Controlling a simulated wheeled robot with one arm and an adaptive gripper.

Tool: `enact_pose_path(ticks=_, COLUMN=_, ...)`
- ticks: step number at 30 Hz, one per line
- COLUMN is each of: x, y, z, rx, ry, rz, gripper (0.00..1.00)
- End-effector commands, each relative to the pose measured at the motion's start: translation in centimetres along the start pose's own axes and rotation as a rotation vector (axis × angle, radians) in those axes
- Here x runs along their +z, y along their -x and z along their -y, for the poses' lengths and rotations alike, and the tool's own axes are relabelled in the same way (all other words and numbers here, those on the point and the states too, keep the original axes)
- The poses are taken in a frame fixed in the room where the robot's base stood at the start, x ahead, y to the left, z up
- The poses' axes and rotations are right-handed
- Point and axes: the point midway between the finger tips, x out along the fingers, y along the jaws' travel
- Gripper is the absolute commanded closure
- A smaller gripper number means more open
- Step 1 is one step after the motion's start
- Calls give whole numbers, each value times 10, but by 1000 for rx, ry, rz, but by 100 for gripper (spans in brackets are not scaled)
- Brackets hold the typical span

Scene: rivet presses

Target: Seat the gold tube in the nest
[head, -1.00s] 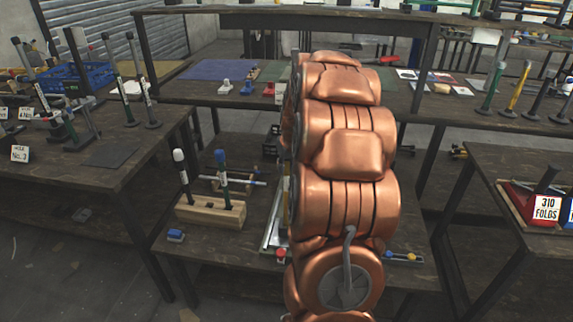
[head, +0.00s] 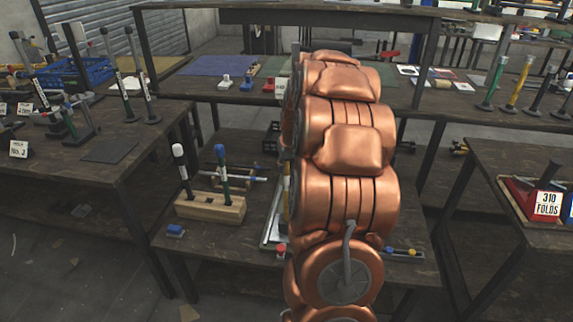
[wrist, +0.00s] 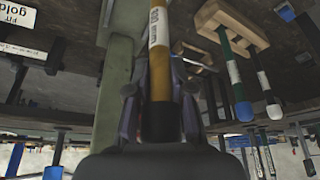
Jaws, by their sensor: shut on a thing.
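In the wrist view my gripper (wrist: 160,85) is shut on the gold tube (wrist: 162,62). The tube has a white printed label band on its far part and a black end close to my palm. It lies along the line of my fingers, and its far end is out of that picture. A white card (wrist: 18,14) reading "FIT gold" is partly visible at the upper left of the wrist view. In the head view my copper arm hides my gripper. I cannot make out the nest clearly in either view.
A pale upright bar (wrist: 115,85) is close beside my gripper in the wrist view. A wooden block (head: 210,208) holds two handled rods on the low table (head: 215,250). A blue piece (head: 175,230) lies near its front left edge. Side tables flank it.

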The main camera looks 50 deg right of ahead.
Motion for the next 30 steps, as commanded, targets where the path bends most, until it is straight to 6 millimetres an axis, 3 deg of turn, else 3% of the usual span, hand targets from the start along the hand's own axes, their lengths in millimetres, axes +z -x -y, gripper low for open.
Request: enact_pose_path(ticks=30, x=8, y=-19, z=0, rx=0, ry=0, rz=1, gripper=100)
